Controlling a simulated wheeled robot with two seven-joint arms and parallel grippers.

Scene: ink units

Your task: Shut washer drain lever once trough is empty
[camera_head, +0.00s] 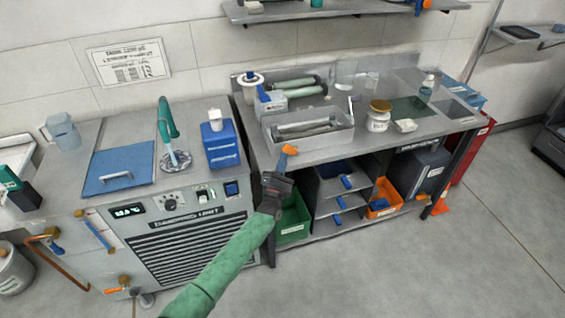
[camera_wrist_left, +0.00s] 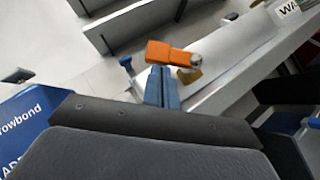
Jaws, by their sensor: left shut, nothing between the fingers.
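The orange drain lever (camera_head: 290,150) sticks out below the front of the grey trough (camera_head: 336,140) on the bench. Several long light bars or rollers show inside the trough; I cannot tell whether liquid is in it. My left gripper (camera_head: 281,168) is just below the lever, in front of the bench edge. In the left wrist view the lever (camera_wrist_left: 170,53) lies crosswise just beyond my blue fingertips (camera_wrist_left: 161,78), with a silver knob and brass fitting at its right. The fingers are shut with nothing between them; I cannot tell whether they touch the lever. My right gripper is not in view.
A jar (camera_head: 378,121) and a small bottle (camera_head: 427,88) stand on the bench right of the trough. Below are a green bin (camera_head: 293,222) and an orange bin (camera_head: 384,196). A machine with a blue lid (camera_head: 118,172) stands left. The floor in front is clear.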

